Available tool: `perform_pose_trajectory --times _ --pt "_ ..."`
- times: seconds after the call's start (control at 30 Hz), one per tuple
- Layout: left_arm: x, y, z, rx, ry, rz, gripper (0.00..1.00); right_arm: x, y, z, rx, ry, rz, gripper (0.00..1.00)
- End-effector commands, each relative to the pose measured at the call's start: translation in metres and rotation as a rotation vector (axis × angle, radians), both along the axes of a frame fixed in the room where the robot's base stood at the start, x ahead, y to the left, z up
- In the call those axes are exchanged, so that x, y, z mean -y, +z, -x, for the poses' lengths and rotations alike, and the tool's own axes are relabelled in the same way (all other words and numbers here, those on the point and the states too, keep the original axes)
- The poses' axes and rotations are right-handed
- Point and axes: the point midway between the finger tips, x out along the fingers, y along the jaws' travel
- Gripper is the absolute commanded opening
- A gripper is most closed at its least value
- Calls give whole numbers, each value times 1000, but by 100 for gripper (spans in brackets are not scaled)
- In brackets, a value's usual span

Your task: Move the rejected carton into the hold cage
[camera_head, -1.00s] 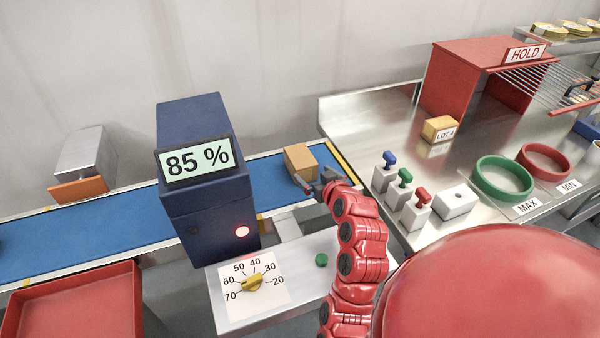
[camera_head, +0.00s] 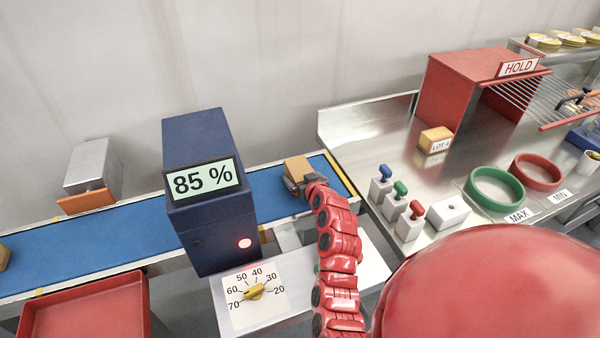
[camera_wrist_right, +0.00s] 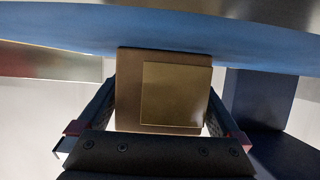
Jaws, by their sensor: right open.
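A brown carton (camera_head: 297,167) stands on the blue conveyor belt (camera_head: 275,188) near its right end, to the right of the dark blue machine. My right gripper (camera_head: 301,187) is open at the carton's near side. In the right wrist view the carton (camera_wrist_right: 163,90) sits between the two spread fingers of the gripper (camera_wrist_right: 160,112); firm contact cannot be told. The red hold cage (camera_head: 465,88) with its HOLD sign and wire bars is at the upper right, its barred front swung out to the right. My left gripper is not in view.
The blue machine (camera_head: 210,225) shows 85 % and a lit red lamp. Coloured switches (camera_head: 400,205), a LOT 4 box (camera_head: 435,139), a green ring (camera_head: 495,188) and a red ring (camera_head: 537,171) occupy the steel counter. A red tray (camera_head: 85,305) is at lower left.

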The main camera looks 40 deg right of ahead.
Motion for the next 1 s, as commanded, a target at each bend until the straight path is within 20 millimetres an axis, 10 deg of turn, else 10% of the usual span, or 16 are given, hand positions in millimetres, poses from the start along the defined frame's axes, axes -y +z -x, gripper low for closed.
perform_pose_trajectory --times 0.37,0.87,1.0 --pt "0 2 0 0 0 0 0 1 -3 -6 0 -1 0 100" --pt "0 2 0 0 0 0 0 1 -3 -6 0 -1 0 10" --pt "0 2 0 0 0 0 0 1 -3 -6 0 -1 0 9"
